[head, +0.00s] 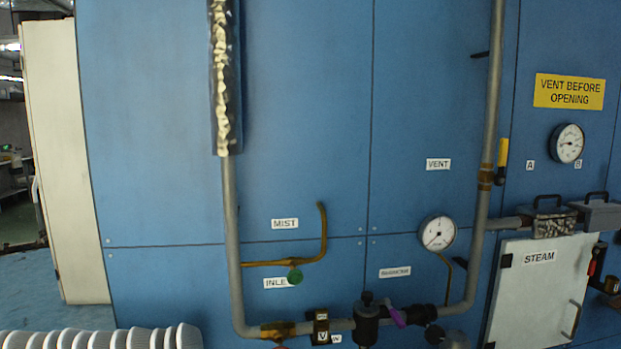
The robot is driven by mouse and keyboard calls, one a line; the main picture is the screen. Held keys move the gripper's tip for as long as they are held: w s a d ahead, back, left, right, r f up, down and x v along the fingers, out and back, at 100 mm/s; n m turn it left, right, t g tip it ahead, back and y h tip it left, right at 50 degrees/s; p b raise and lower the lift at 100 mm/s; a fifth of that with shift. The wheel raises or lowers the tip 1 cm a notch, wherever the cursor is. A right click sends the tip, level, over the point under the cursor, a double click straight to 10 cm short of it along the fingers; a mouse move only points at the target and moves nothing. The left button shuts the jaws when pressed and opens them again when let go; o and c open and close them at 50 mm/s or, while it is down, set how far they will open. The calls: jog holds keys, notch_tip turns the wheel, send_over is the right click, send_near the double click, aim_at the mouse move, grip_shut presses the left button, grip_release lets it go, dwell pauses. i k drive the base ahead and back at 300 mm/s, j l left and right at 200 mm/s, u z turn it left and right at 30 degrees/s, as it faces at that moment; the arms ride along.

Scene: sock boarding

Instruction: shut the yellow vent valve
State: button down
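The yellow vent valve handle (503,152) is at the right in the head view, just right of the VENT label (438,164). It points up, roughly in line with the grey vertical pipe (493,90). Its brass valve body (486,177) sits on that pipe. Nothing touches the handle. My gripper is not in view.
A blue panel wall carries pipes, a round gauge (437,232) and another gauge (567,143). Right of the pipe are a white STEAM door (540,290) and black-handled boxes (548,218). A purple lever (398,316) is low. A pale ribbed tube (100,338) lies bottom left.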

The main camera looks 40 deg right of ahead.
aim_at(499, 180)
jog(key=z, duration=2.45)
